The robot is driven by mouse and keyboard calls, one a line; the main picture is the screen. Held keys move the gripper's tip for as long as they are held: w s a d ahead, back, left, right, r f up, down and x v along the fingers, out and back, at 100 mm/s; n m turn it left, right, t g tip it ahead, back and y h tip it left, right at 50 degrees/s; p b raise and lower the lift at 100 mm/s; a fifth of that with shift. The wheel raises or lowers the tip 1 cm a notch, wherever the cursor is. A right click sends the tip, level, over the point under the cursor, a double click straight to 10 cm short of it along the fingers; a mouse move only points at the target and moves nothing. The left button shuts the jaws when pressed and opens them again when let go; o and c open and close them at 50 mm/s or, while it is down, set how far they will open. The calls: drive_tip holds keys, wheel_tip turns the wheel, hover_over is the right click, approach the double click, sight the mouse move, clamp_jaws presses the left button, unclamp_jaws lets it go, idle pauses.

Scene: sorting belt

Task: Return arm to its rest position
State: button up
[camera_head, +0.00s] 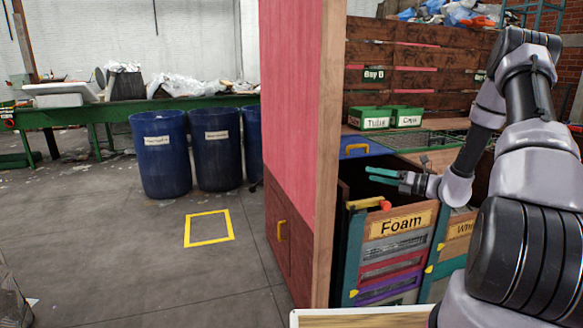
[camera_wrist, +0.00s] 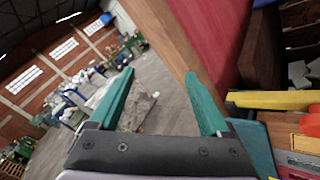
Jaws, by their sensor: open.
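My gripper (camera_head: 385,176) is over the open top of the bin labelled Foam (camera_head: 402,225), at its left part in the head view. Its teal fingers point left, toward the edge of the red partition (camera_head: 290,110). In the wrist view my gripper (camera_wrist: 160,100) has its two fingers wide apart with nothing between them. Beyond the fingers the wrist view shows the grey floor (camera_wrist: 165,75) and the partition's wooden edge (camera_wrist: 168,30). My arm reaches in from the right of the head view, bent at the elbow.
A blue lid with a yellow handle (camera_head: 357,149) lies behind the bin. Green trays labelled Tubs (camera_head: 370,123) and Caps (camera_head: 408,121) stand on a shelf. Blue barrels (camera_head: 160,165) stand by the green belt table (camera_head: 70,112). A yellow square (camera_head: 209,228) marks open floor.

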drive_tip(key=s+a+r+n+g+h, duration=0.3)
drive_tip(key=s+a+r+n+g, duration=0.15)
drive_tip(key=s+r+n, duration=0.35)
drive_tip(key=s+a+r+n+g+h, duration=0.2)
drive_tip(key=s+a+r+n+g, duration=0.25)
drive_tip(key=s+r+n, duration=0.35)
drive_tip(key=s+d+r+n+t+h, duration=0.2)
drive_tip(key=s+r+n+t+h, duration=0.1)
drive_tip(key=s, duration=0.5)
drive_tip(key=s+d+r+n+t+h, duration=0.3)
drive_tip(key=s+r+n+h, duration=0.2)
drive_tip(key=s+r+n, duration=0.2)
drive_tip(key=shift+s+d+r+n, duration=0.25)
drive_tip(key=shift+s+r+n, duration=0.25)
drive_tip(key=shift+n, duration=0.9)
drive_tip(key=shift+s+f, duration=0.1)
